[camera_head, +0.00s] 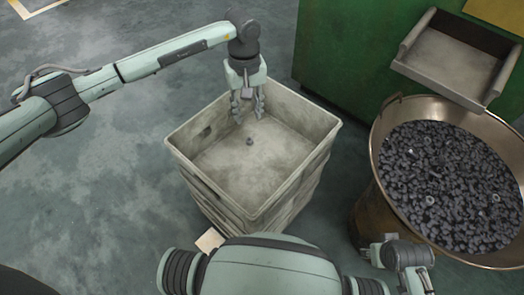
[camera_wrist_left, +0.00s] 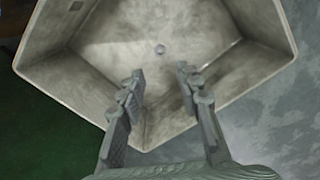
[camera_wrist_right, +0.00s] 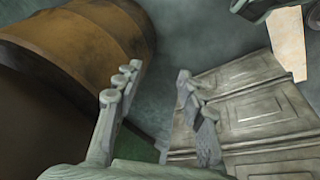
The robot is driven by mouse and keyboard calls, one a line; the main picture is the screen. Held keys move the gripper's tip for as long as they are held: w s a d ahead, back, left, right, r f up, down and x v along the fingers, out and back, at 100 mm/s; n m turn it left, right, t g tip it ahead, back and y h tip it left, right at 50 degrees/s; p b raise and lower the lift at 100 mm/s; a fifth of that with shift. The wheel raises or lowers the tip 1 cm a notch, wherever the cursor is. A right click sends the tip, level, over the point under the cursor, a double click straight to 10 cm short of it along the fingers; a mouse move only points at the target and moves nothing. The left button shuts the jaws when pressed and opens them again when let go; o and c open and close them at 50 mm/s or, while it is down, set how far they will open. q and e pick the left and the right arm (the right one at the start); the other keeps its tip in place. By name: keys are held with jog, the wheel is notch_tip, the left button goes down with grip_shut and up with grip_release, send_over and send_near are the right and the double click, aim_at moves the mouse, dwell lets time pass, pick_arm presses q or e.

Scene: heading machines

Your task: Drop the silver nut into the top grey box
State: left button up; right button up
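The top grey box (camera_head: 190,172) is the uppermost of a stack in the middle of the head view. The silver nut (camera_head: 249,141) is a small piece inside it, on or just above its floor; it also shows in the left wrist view (camera_wrist_left: 160,49). My left gripper (camera_head: 249,112) is over the box, pointing down, with its fingers (camera_wrist_left: 155,85) apart and nothing between them. My right gripper (camera_wrist_right: 155,80) is open and empty beside the stack, low near the drum. In the head view its fingers are hidden or unclear.
A round copper-coloured tub (camera_head: 378,150) full of dark small parts (camera_head: 450,180) stands at the right. A metal chute (camera_head: 450,62) on a green machine (camera_head: 345,45) hangs over it. Open grey floor (camera_head: 110,190) lies left of the stack. A pale card (camera_head: 209,240) sits at the stack's front.

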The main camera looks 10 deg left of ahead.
pick_arm(q)
jog(key=shift+o, duration=0.3)
jog(key=shift+r, duration=0.1)
notch_tip(320, 180, up, 12)
dwell(0.3)
dwell(0.4)
